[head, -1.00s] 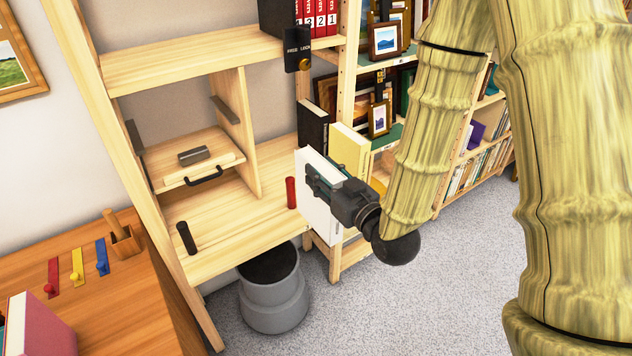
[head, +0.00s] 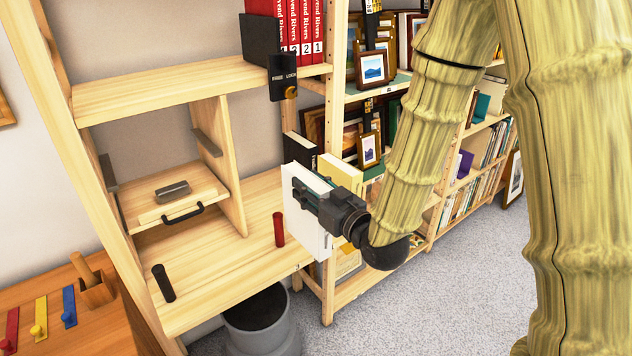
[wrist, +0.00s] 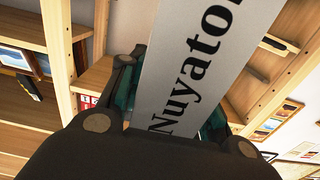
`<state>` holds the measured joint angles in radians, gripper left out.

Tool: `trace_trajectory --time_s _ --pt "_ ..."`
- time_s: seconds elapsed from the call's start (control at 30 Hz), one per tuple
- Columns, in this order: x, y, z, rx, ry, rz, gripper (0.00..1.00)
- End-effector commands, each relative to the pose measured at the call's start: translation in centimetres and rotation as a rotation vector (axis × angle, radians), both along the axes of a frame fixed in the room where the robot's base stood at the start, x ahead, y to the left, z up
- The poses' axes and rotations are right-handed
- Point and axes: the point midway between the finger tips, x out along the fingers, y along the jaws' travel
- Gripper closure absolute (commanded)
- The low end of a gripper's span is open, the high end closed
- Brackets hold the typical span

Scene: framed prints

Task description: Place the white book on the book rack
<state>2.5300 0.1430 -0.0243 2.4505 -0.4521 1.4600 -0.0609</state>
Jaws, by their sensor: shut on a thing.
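The white book (head: 300,219) is upright in the jaws of my gripper (head: 318,194), in front of the right end of the wooden shelf in the head view. In the wrist view the book's pale spine (wrist: 205,60) with black lettering stands between the two fingers of my gripper (wrist: 170,100). A black book (head: 298,150) and a cream book (head: 340,172) stand upright just behind the white book. Whether the white book touches them I cannot tell. No part is clearly marked as the book rack; the surface under these books is hidden behind the white book and my gripper.
A grey bin (head: 262,325) is below. A dark latch plate (head: 282,78) hangs above the books. Framed prints (head: 373,70) fill shelves to the right. Grey floor is open at right.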

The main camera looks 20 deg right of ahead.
Motion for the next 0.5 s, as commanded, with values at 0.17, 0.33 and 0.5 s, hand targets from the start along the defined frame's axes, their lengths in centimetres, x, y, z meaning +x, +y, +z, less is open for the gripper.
trace_trajectory --time_s 0.17,0.33,0.5 --pt "2.4 -1.1 0.1 0.0 -0.002 -0.001 1.0" --pt "5.2 -2.3 -0.1 -0.001 -0.004 -0.002 1.0" --pt "8.1 -3.5 -0.4 -0.001 -0.004 -0.001 1.0"
